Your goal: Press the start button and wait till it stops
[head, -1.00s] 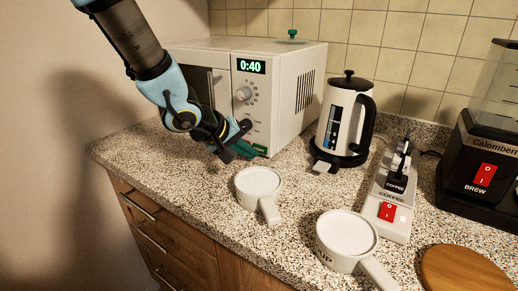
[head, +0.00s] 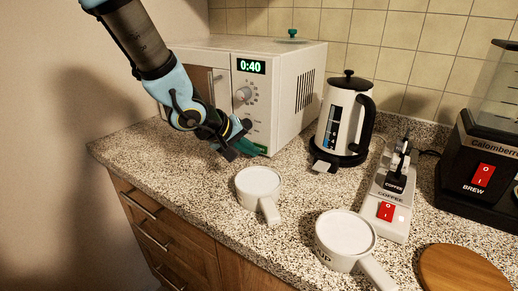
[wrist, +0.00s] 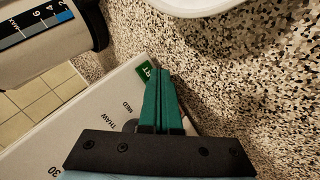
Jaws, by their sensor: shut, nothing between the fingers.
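The white microwave (head: 290,95) stands at the back left of the counter. Its display (head: 251,66) reads 0:40 in green, above a round dial (head: 243,94). The green start button (head: 262,150) is at the bottom of its front panel, and it also shows in the wrist view (wrist: 147,71), partly hidden behind a fingertip. My gripper (head: 250,149) is shut and empty, its teal fingers together. The fingertips (wrist: 158,72) are right at the button; I cannot tell whether they touch it.
A white mug (head: 258,183) stands close in front of my gripper, and a second mug (head: 345,235) is nearer the front. A kettle (head: 345,118), a coffee device (head: 390,200) and a brewer (head: 485,165) stand to the right. A round wooden board (head: 462,272) lies at front right.

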